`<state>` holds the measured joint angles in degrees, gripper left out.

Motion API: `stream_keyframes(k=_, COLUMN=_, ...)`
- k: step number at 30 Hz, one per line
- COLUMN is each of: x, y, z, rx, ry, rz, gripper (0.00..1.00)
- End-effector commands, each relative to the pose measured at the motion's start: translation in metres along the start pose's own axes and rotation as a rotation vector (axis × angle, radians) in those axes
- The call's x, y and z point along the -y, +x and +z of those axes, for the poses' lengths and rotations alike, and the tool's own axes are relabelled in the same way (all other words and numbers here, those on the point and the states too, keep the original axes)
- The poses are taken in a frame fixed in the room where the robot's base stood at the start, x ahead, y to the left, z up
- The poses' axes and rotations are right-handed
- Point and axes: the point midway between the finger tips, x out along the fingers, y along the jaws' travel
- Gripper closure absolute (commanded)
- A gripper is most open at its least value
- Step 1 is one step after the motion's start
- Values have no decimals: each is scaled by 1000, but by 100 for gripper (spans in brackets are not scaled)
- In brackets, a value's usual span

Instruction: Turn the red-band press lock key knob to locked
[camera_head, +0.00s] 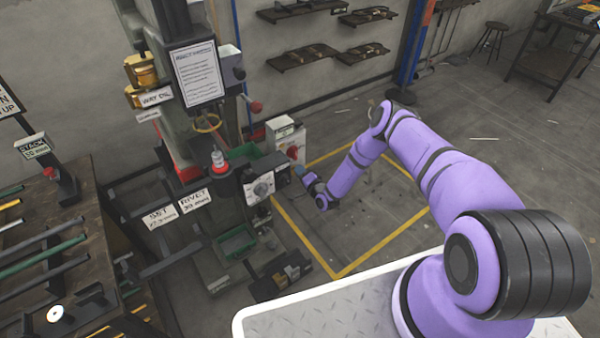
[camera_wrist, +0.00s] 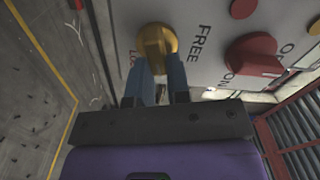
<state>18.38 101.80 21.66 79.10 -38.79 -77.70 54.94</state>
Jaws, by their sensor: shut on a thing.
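The brass lock key knob (camera_wrist: 156,38) sits on a pale panel (camera_wrist: 212,70) in the wrist view. The word FREE is printed to its right, and a partly hidden red label starting LO is at its lower left. The two blue fingers of my gripper (camera_wrist: 159,68) are shut on the knob from below in the picture, covering its lower part. I cannot tell which label the knob points to. In the head view my gripper (camera_head: 302,173) is low beside the press, close to a white box (camera_head: 286,137); the brass knob cannot be made out there.
A red knob (camera_wrist: 252,56) marked ON sits right of the brass knob. In the head view, a control box with a dial (camera_head: 262,188) stands left of my gripper. A rack with rods (camera_head: 50,260) is at far left. Floor inside the yellow lines (camera_head: 355,215) is mostly clear.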

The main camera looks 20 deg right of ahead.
Motion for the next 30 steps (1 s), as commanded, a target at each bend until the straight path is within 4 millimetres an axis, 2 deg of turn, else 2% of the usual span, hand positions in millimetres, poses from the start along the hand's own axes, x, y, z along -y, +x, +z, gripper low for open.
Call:
stream_keyframes(k=6, x=-4, y=-2, z=1, rx=0, ry=159, rz=3, gripper=100)
stream_keyframes(k=13, x=-6, y=-2, z=1, rx=1, ry=268, rz=4, gripper=100)
stream_keyframes(k=30, x=-6, y=-2, z=2, rx=2, ry=325, rz=3, gripper=100)
